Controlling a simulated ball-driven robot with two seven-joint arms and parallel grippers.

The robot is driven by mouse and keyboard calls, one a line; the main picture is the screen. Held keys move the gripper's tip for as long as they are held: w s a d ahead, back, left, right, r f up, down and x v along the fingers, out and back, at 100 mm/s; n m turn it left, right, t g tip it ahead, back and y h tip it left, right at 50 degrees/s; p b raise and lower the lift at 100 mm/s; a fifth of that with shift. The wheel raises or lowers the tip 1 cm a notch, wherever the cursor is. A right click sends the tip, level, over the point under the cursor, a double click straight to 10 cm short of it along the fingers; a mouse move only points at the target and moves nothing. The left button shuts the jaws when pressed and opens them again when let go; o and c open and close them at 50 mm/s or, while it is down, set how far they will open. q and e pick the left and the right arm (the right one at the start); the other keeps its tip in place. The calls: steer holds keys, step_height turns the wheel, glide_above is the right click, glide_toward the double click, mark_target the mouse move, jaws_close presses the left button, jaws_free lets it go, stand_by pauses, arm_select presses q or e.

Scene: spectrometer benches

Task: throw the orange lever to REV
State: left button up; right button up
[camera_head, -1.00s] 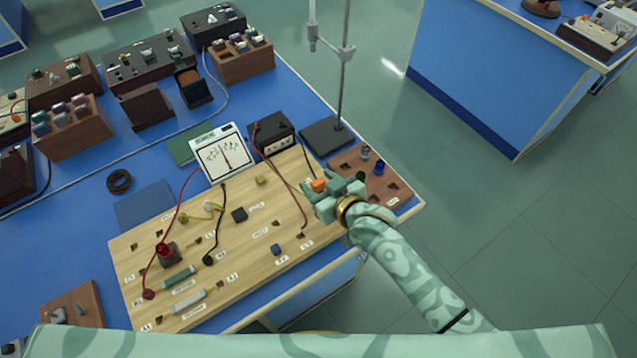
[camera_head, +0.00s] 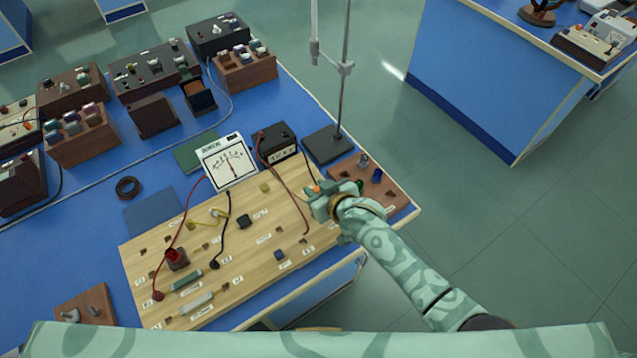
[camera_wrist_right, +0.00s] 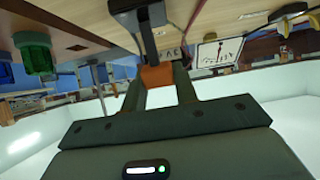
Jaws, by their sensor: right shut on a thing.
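The orange lever shows as a small orange tip (camera_head: 316,189) at the right end of the wooden board (camera_head: 215,290) in the head view. In the right wrist view the orange block (camera_wrist_right: 157,77) sits at the end of a dark stem (camera_wrist_right: 149,42) that joins a dark base on the board. My right gripper (camera_head: 321,198) is shut on the orange lever, with one finger on each side of it in the wrist view. The lever's base and any label by it are mostly hidden by the gripper in the head view. My left gripper is not in view.
A brown block with coloured knobs (camera_head: 395,188) lies right of my right gripper. A black box (camera_head: 277,143), a white meter (camera_head: 230,161) and a stand with a grey rod (camera_head: 343,110) stand behind. Red and black leads cross the board.

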stand_by(0.3)
steer(key=o, duration=1)
steer(key=p+v, duration=0.5)
steer(key=v, duration=1.1)
steer(key=shift+r, duration=0.25)
